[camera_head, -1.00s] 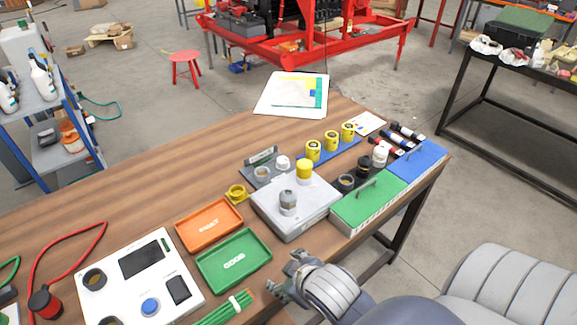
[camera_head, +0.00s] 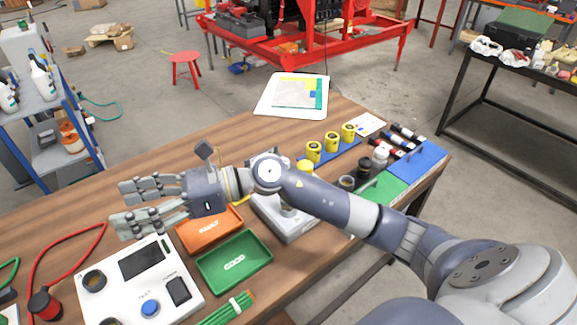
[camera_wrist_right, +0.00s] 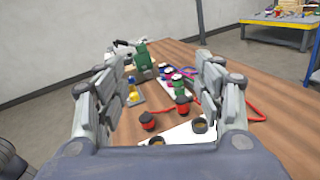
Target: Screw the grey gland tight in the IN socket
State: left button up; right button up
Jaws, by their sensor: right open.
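My right arm reaches in from the right over the bench, and my right gripper (camera_head: 124,207) is open and empty above the white panel with the blue button. In the right wrist view the gripper (camera_wrist_right: 165,75) has its fingers wide apart, with nothing between them. The pale grey box (camera_head: 300,231) that carries the glands is partly covered by my forearm. The grey gland and the IN socket cannot be made out; my arm covers that part of the box. My left gripper is not in view.
An orange tray (camera_head: 208,238) and a green tray (camera_head: 233,263) lie beside the box. The white panel (camera_head: 105,272) is below the gripper. Yellow cans (camera_head: 331,141), a green case (camera_head: 384,187) and a blue case (camera_head: 416,161) stand right. The wood left of the gripper is fairly clear.

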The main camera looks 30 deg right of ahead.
jog(key=d+f+n+g+h, duration=0.3)
jog(key=d+f+n+h, duration=0.2)
jog(key=f, duration=0.2)
jog(key=d+f+n+h, duration=0.1)
jog(key=d+h, duration=0.3)
jog(key=d, duration=0.5)
jog(key=w+d+f+n+g+h, duration=0.1)
jog(key=d+h, duration=0.3)
jog(key=d, duration=0.5)
jog(key=w+d+f+n+h, duration=0.1)
jog(key=d+h, duration=0.3)
jog(key=d, duration=0.6)
jog(key=shift+w+g, duration=0.2)
jog(key=shift+g, duration=0.1)
jog(key=shift+f, duration=0.2)
notch_tip(320, 180, down, 10)
jog(key=p, duration=0.2)
jog(key=shift+f+p, duration=0.15)
jog(key=shift+p, duration=0.15)
jog(key=c, duration=1.1)
